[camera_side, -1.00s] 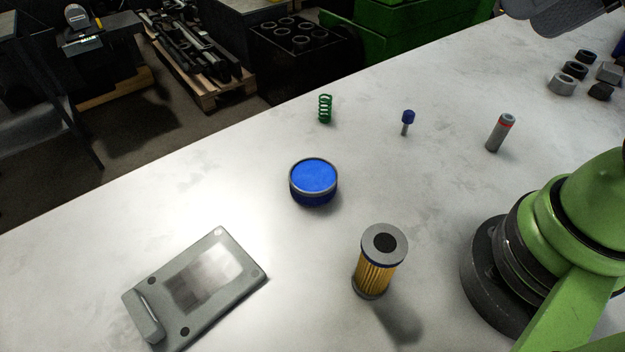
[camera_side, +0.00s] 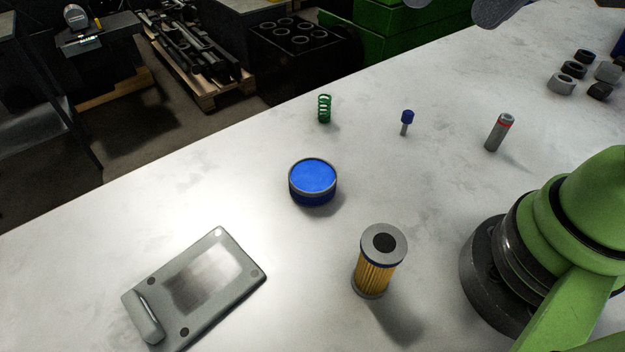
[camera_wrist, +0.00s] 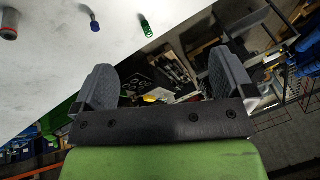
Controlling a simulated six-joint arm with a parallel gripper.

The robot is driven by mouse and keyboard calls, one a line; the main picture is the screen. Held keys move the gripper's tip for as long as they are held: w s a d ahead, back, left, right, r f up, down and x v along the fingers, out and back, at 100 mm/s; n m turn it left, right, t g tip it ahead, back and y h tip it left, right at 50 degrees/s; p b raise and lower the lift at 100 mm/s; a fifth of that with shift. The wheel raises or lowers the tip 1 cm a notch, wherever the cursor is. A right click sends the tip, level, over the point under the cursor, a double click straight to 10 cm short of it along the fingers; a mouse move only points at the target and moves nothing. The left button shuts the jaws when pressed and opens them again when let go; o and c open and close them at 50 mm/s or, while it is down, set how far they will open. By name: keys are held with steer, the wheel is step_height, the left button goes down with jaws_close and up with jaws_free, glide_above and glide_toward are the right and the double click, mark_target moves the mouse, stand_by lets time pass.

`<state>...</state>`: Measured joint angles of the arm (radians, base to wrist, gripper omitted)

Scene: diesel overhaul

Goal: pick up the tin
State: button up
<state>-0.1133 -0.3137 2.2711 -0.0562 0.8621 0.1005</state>
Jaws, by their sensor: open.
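The tin (camera_side: 313,182) is round and blue with a grey rim. It stands flat on the white bench in the middle of the side view and is not in the wrist view. My gripper (camera_wrist: 170,85) shows in the wrist view with its two grey padded fingers wide apart and nothing between them. In the side view only a grey finger (camera_side: 500,10) shows at the top edge, with part of another beside it. It is high and well away from the tin.
A yellow filter (camera_side: 376,270) stands near the tin, with a grey plate (camera_side: 197,287) to the left. A green spring (camera_side: 325,109), a blue-headed bolt (camera_side: 406,122) and a grey cylinder (camera_side: 500,133) stand behind. Several nuts (camera_side: 573,69) lie at the far right. Bench around the tin is clear.

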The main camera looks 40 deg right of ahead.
steer(key=w+a+f+g, duration=0.2)
steer(key=w+f, duration=0.2)
steer(key=w, duration=0.1)
steer(key=n+g+h, duration=0.2)
steer(key=g, duration=0.1)
glide_above(314, 178)
step_height(314, 178, down, 19)
steer(key=shift+f, duration=3.25)
steer(key=c, duration=1)
steer(key=shift+o, duration=0.2)
steer(key=shift+r, duration=0.1)
